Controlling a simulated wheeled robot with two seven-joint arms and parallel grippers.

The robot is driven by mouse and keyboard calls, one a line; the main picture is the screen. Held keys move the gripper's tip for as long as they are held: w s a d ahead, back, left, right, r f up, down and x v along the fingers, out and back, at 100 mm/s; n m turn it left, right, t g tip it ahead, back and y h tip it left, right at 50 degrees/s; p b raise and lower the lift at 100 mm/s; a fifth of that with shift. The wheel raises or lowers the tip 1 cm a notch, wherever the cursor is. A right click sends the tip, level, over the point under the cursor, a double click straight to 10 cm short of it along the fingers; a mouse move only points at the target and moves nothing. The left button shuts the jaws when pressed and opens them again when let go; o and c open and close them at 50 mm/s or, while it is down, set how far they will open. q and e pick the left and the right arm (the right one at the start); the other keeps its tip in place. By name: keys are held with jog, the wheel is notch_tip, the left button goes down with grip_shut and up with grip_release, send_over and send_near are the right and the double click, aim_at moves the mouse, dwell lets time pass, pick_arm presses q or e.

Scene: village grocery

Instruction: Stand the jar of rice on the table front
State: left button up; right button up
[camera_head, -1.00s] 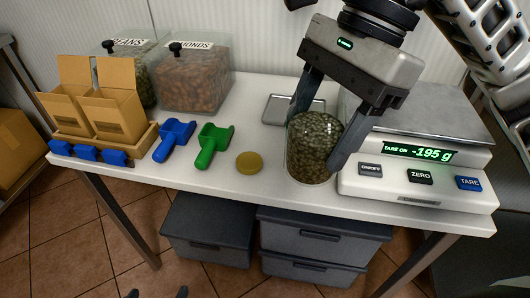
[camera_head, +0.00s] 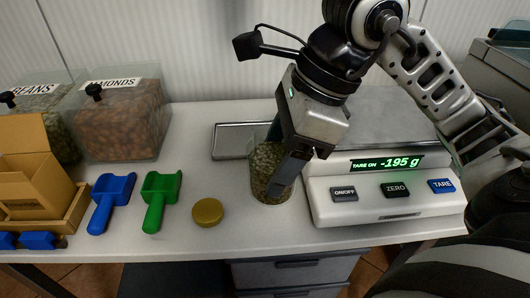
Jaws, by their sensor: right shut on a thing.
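A clear jar (camera_head: 263,181) with grey-green contents stands upright near the front of the white table (camera_head: 230,235), just left of the scale. Its contents look more like grains or seeds than white rice. My right gripper (camera_head: 274,168) reaches down from above and is shut on the jar, one finger on its right front side and the other mostly hidden behind it. The jar's base appears to be at the table top; I cannot tell whether it bears its weight there. My left gripper is not in view.
The scale (camera_head: 390,215) reads -195 g. A gold lid (camera_head: 208,212), a green scoop (camera_head: 158,196) and a blue scoop (camera_head: 110,202) lie to the left. A flat metal tray (camera_head: 229,142) is behind. Bins of almonds (camera_head: 124,125) and beans (camera_head: 45,130) stand back left.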

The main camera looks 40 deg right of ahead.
jog(key=p, duration=0.2)
jog(key=w+p, duration=0.1)
jog(key=p, duration=0.1)
jog(key=shift+w+d+r+p, duration=0.1)
jog(key=shift+w+d+p, duration=0.1)
jog(key=shift+d+p, duration=0.15)
jog(key=w+d+f, duration=0.1)
jog(key=w+f, duration=0.1)
jog(key=f, duration=0.1)
jog(key=w+d+f, duration=0.1)
jog(key=w+f, duration=0.1)
jog(key=f, duration=0.2)
jog(key=w+d+f, duration=0.1)
jog(key=w+f, duration=0.1)
jog(key=f, duration=0.2)
jog(key=shift+w+d, duration=0.25)
jog(key=shift+w, duration=0.1)
jog(key=shift+f+b, duration=0.25)
jog(key=shift+b, duration=0.2)
jog(key=o, duration=1.3)
jog(key=shift+o, duration=0.2)
